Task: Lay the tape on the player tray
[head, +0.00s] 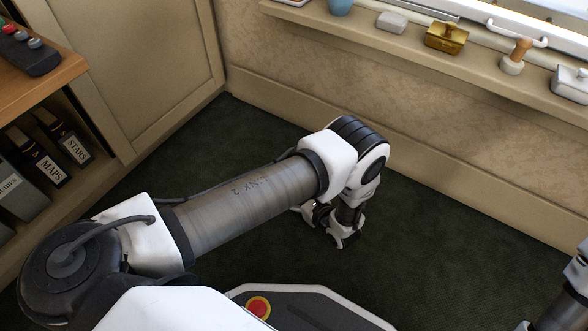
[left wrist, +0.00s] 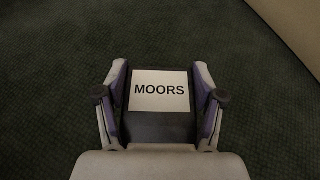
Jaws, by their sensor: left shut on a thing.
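In the head view this gripper hangs over the dark green carpet, and the tape cannot be made out there. No player tray can be identified in either view. Only part of my right arm shows at the right edge of the head view; its gripper is not seen.
At left, a wooden cabinet (head: 62,77) carries a dark device with knobs (head: 27,54) above black labelled cases (head: 70,143). Carpet (head: 440,240) is clear.

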